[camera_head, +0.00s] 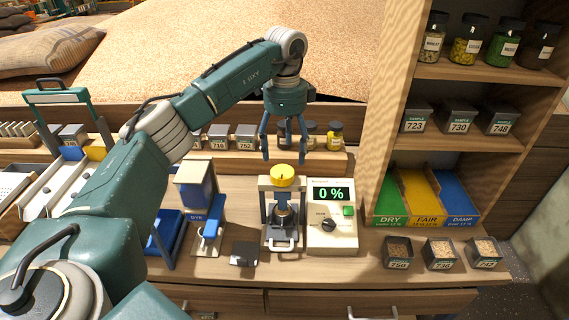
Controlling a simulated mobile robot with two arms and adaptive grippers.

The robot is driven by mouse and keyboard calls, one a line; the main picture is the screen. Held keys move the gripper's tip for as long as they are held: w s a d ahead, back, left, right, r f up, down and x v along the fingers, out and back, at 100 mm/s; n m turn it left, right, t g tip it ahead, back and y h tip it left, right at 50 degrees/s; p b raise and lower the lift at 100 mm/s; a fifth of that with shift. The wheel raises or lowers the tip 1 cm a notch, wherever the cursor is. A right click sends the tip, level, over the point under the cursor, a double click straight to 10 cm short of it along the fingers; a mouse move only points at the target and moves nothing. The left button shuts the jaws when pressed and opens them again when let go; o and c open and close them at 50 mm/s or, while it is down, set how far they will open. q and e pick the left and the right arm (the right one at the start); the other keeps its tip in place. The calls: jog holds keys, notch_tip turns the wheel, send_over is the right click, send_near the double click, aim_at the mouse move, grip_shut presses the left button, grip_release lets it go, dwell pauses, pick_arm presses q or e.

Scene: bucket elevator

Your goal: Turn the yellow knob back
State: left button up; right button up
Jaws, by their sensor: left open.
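The yellow knob (283,172) sits on top of a small grey press-like stand (268,210) on the wooden bench. A small metal cup (284,216) sits inside the stand under the knob. My left gripper (285,158) points down just above and behind the knob, with its two blue fingers spread apart and nothing between them. The picture does not show any finger touching the knob. My right gripper is not in view.
A meter (332,232) reading "0 %" with a black dial stands right of the stand. A blue device (196,205) and a dark flat block (244,253) are to the left. Green, yellow and blue bins (424,203) and several sample boxes (441,253) lie farther right.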

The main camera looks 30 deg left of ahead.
pick_arm(q)
jog(key=shift+r, duration=2)
